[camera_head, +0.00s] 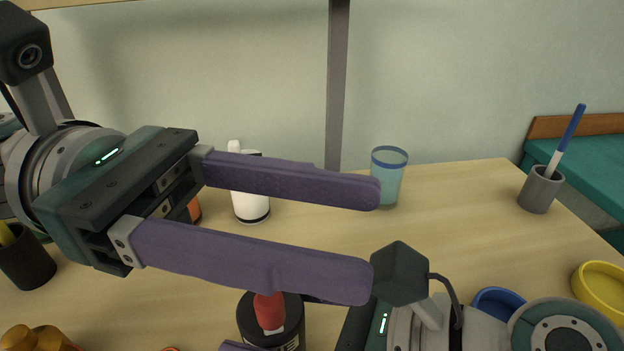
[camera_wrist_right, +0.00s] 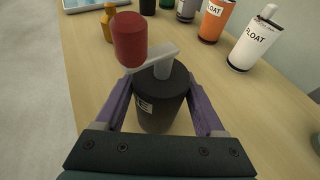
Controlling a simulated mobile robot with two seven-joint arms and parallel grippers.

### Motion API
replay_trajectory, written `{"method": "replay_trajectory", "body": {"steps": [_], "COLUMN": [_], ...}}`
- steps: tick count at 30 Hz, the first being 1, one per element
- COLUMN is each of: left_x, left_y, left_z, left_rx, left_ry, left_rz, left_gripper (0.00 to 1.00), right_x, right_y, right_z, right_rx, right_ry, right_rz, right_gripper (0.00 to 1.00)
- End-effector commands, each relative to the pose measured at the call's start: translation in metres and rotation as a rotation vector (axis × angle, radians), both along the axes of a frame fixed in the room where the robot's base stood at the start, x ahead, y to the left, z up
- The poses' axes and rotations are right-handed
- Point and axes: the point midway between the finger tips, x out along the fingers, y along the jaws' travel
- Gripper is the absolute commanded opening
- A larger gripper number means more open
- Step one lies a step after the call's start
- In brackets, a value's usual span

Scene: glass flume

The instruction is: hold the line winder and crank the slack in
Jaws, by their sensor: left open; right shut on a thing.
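The line winder (camera_head: 289,312) is a black cylinder with a white label, upright on the wooden table at the bottom middle of the head view. The right wrist view shows the winder body (camera_wrist_right: 160,113) too, with a grey crank arm (camera_wrist_right: 150,58) on top that carries a red knob (camera_wrist_right: 129,40). My right gripper (camera_wrist_right: 162,105) is shut on the winder body, one purple finger on each side. My left gripper (camera_head: 368,238) is open and empty, its purple fingers pointing right, above and behind the winder in the head view. It does not touch the red knob.
A white bottle (camera_head: 251,205) and a blue-rimmed cup (camera_head: 388,178) stand behind the left fingers. A grey pen cup (camera_head: 539,192), yellow dish (camera_head: 602,290) and blue dish (camera_head: 495,300) are at right. A dark pen cup (camera_head: 27,262) and amber bottle (camera_head: 35,340) are at left.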

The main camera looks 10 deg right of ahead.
Motion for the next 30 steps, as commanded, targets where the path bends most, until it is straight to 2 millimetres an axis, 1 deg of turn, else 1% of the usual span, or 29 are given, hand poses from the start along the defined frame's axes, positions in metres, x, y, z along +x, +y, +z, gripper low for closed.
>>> {"method": "replay_trajectory", "body": {"steps": [1,3,6,16,20,23,26,30], "left_x": [0.000,0.000,0.000,0.000,-0.005,-0.012,-0.019,-0.024], "left_y": [0.000,0.000,0.000,0.000,-0.004,-0.011,-0.017,-0.016], "left_z": [0.006,0.012,0.016,0.017,0.014,0.009,0.004,-0.005], "left_rx": [0.000,0.001,0.001,-0.002,-0.041,-0.112,-0.200,-0.291], "left_ry": [-0.002,-0.001,-0.001,0.001,0.006,0.013,0.020,0.026], "left_rz": [0.000,0.000,0.000,0.001,0.030,0.094,0.208,0.425], "left_gripper": [0.54,0.54,0.54,0.55,0.55,0.55,0.55,0.55], "right_x": [0.000,0.000,0.000,0.000,0.000,0.000,0.000,0.000], "right_y": [0.000,0.000,0.000,0.000,0.000,0.000,0.000,0.000], "right_z": [0.000,0.000,0.000,0.000,0.000,0.000,0.000,0.000], "right_rx": [0.000,0.000,0.000,0.000,0.000,0.000,0.000,0.000], "right_ry": [0.000,0.000,0.000,0.000,0.000,0.000,0.000,0.000], "right_rz": [0.000,0.000,0.000,0.000,0.000,0.000,0.000,0.000], "right_gripper": [0.07,0.07,0.07,0.07,0.07,0.07,0.07,0.07]}}
